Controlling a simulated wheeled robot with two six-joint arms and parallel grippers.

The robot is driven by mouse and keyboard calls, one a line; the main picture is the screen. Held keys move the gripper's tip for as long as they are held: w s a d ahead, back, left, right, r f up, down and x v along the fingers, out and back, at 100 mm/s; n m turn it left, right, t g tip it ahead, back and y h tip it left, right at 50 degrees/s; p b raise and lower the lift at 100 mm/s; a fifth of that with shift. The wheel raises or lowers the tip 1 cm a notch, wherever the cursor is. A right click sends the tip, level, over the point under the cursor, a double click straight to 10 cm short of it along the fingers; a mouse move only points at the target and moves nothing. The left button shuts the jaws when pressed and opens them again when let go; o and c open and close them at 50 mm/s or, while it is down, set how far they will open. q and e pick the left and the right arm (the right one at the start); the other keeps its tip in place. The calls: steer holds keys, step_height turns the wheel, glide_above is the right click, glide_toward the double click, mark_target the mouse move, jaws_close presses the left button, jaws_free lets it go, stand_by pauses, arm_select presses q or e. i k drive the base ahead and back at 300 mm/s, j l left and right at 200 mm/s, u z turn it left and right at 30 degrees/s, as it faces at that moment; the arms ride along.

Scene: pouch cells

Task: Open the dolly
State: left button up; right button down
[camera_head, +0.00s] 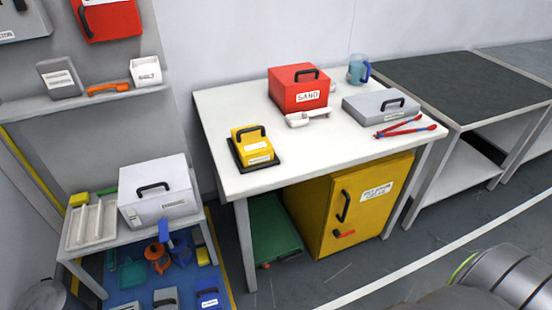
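No thing in view is clearly marked as a dolly. A yellow cabinet (318,222) stands on the floor under the white table, with a shut door, a black handle, a red latch and a white label. I cannot tell whether it is the dolly. A low green box (272,232) with a small red part lies to its left, partly hidden by the table. Neither gripper is in view. A grey arm link of mine shows at the bottom right.
The white table (222,115) holds a red SAND box (297,95), a yellow case (252,146), a grey case (380,106), red tongs (405,128) and a blue mug (358,69). A low bench (75,255) stands left. Floor before the cabinet looks clear.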

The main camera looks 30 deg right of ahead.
mark_target(274, 237)
steer(key=l+z, duration=0.1)
steer(key=z, duration=0.95)
